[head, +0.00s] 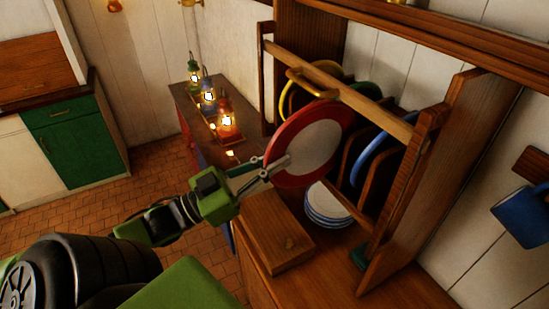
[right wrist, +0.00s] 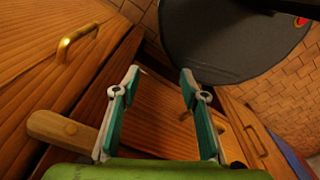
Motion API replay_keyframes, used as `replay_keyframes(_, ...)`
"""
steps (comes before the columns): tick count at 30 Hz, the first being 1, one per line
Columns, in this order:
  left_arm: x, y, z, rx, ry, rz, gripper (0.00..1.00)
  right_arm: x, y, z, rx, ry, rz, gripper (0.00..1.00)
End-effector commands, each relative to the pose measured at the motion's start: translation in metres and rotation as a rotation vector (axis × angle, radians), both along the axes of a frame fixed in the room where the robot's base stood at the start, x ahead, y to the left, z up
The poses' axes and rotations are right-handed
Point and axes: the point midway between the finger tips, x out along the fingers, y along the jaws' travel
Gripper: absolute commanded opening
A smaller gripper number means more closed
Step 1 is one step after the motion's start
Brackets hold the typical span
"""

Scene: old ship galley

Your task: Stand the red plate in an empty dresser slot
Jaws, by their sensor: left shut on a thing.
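The red plate (head: 273,160), with a red rim and pale centre, is tilted in front of the dresser rack in the head view. My left gripper (head: 281,164) is shut on its left edge. The wooden dresser rack (head: 345,86) has upright dividers and a front rail. A yellow-rimmed plate (head: 287,97), a green plate (head: 368,90) and a blue-rimmed plate (head: 365,150) stand in it. The red plate hides part of the slots, and I cannot tell whether it touches the rack. My right gripper (right wrist: 159,76) is open and empty in the right wrist view.
A stack of blue-rimmed white plates (head: 328,207) and a wooden box (head: 275,235) sit on the counter below the red plate. Several lit lanterns (head: 227,122) stand at the back left. A blue mug (head: 524,215) hangs at the right. The counter's front right is clear.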

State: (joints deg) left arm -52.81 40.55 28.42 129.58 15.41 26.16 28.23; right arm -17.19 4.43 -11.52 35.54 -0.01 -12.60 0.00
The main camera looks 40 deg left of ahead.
Motion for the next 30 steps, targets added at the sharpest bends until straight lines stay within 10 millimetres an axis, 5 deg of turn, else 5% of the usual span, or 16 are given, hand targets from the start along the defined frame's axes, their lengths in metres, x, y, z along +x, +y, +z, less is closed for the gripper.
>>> replay_keyframes(30, 0.0078, -0.0026, 0.0008, -0.001, -0.006, -0.001, 0.0, -0.0006, -0.0032, 0.0005, -0.003, 0.001, 0.0, 0.4)
